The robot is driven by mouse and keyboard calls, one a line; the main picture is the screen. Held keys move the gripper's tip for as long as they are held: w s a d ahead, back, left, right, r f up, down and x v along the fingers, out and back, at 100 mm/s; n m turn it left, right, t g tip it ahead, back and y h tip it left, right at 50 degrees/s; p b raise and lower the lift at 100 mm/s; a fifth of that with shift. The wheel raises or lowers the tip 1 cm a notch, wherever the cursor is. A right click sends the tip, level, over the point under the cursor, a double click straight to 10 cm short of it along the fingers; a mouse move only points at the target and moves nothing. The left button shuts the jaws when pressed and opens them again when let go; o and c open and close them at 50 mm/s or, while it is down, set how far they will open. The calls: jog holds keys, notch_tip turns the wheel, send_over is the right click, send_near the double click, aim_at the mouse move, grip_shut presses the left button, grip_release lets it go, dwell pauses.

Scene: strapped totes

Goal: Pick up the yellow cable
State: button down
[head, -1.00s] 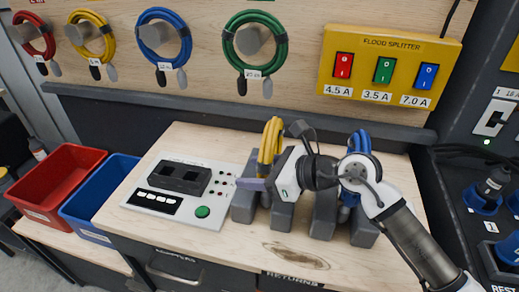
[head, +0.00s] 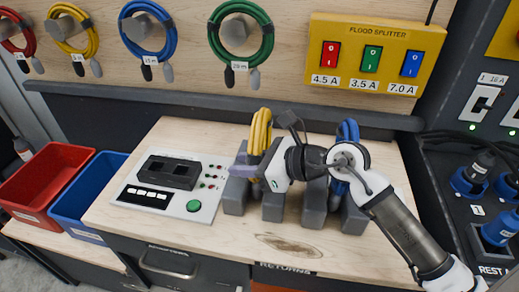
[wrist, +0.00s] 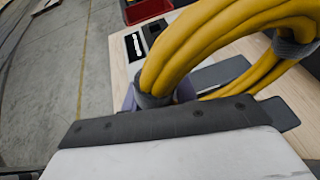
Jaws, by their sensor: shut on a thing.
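A coiled yellow cable (head: 260,132) stands upright at the grey cradle blocks (head: 236,196) on the wooden bench. The fingertips are largely hidden behind the cable and the gripper body. I cannot tell whether the coil is clear of the cradle. Another yellow cable (head: 72,52) hangs on a wall peg.
A blue coil (head: 347,132) stands in the cradle to the right, behind my arm. A test box (head: 170,185) with a green button sits left on the bench. Red (head: 40,222) and blue (head: 75,226) bins stand further left. The bench front is clear.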

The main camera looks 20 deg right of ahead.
jog(key=shift+r, duration=0.2)
notch_tip(320, 180, up, 20)
jog(key=b, duration=0.3)
jog(key=shift+b, duration=0.3)
jog(key=shift+f, duration=0.15)
dwell(0.4)
